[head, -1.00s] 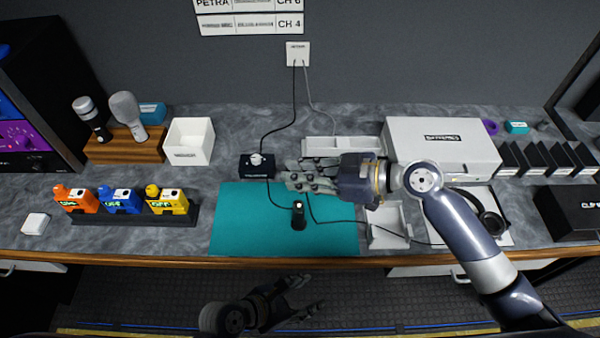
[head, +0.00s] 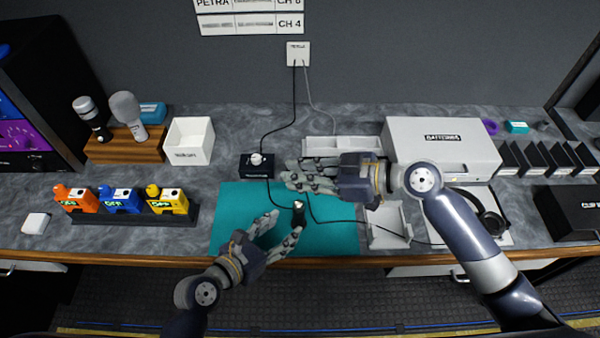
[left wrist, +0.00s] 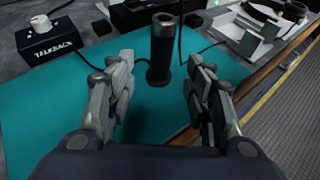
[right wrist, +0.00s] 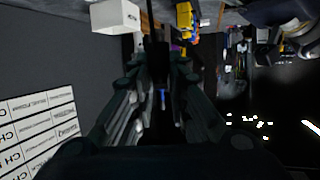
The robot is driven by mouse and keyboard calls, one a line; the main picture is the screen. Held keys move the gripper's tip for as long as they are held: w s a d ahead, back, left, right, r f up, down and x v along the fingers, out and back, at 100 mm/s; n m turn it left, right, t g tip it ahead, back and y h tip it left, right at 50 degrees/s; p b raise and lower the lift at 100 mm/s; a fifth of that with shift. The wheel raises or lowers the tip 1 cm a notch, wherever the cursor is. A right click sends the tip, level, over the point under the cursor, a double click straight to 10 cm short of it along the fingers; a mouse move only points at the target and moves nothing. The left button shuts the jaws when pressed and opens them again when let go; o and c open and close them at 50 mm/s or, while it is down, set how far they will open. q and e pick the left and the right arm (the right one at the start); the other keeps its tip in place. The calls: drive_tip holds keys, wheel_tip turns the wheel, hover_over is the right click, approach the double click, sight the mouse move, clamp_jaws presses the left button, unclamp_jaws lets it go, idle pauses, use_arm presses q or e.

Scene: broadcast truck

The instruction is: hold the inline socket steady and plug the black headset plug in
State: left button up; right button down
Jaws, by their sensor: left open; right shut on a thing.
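The inline socket (head: 298,216) is a black cylinder standing upright on the teal mat (head: 235,200); it also shows in the left wrist view (left wrist: 162,48). My left gripper (head: 285,224) is open, its fingers pointing at the socket from the front left; in the left wrist view the socket stands just beyond the gap between the fingertips. My right gripper (head: 289,176) is above the mat's back edge, behind the socket, shut on the black headset plug (right wrist: 157,55), a dark shape between its fingers. The plug's tip is hard to make out. The headset (head: 490,217) lies at the right.
The black talkback box (head: 257,170) with a white knob stands behind the mat. Black cables cross the mat. A white tray (head: 388,240) stands right of it, a white organiser (head: 345,143) behind. Coloured battery-like units (head: 120,205) stand left. The mat's left part is clear.

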sight(295, 219)
use_arm(q)
drive_tip(key=x, duration=0.7)
drive_tip(key=shift+w+d, duration=0.2)
drive_tip(key=shift+d, duration=0.05)
idle(0.6)
idle(0.4)
clamp_jaws()
